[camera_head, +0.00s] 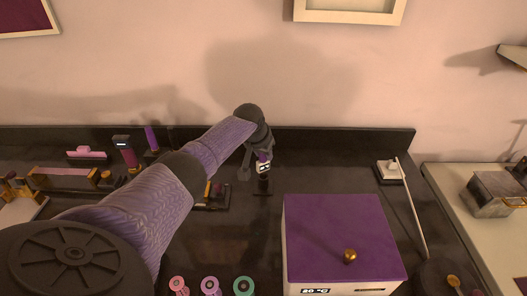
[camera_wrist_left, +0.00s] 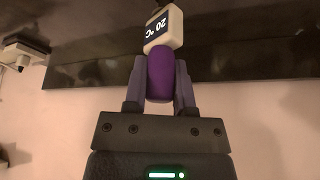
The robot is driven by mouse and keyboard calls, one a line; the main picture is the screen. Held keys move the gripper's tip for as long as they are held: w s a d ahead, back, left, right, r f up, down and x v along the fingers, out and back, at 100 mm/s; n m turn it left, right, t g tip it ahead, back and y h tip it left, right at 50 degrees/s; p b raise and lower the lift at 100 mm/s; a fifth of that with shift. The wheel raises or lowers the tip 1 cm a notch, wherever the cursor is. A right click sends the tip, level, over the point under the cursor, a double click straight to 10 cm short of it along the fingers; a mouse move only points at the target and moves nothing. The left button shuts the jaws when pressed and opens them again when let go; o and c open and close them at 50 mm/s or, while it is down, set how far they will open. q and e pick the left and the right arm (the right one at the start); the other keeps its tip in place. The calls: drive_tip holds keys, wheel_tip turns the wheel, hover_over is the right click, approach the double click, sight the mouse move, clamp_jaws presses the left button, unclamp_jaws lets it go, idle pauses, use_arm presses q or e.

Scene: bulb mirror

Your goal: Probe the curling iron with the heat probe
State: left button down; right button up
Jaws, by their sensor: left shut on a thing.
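My left gripper (camera_head: 258,150) is shut on the heat probe (camera_head: 264,166), above the dark counter right of the picture's middle-left. In the left wrist view, its two fingers (camera_wrist_left: 159,88) clasp the probe's purple handle (camera_wrist_left: 160,75). The probe's white head has a display (camera_wrist_left: 164,30) reading 20 °C; its tip is cut off there. A small black stand (camera_head: 263,187) shows just below the probe; I cannot tell if they touch. I cannot surely tell which item is the curling iron; a dark red upright cylinder with a lit display (camera_head: 126,153) stands at the left. My right gripper is not in view.
A white box with a purple lid (camera_head: 320,220) and gold knob stands at front right. A pale rod (camera_head: 412,208) lies beside a small white device (camera_head: 390,171). Several coloured rolls (camera_head: 210,285) are at the front. My left arm hides part of the left counter.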

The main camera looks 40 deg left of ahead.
use_arm(q)
drive_tip(key=shift+f, duration=0.15)
drive_tip(key=shift+c, duration=1.8)
unclamp_jaws()
drive_tip(key=p+v, duration=0.5)
drive_tip(key=v, duration=0.5)
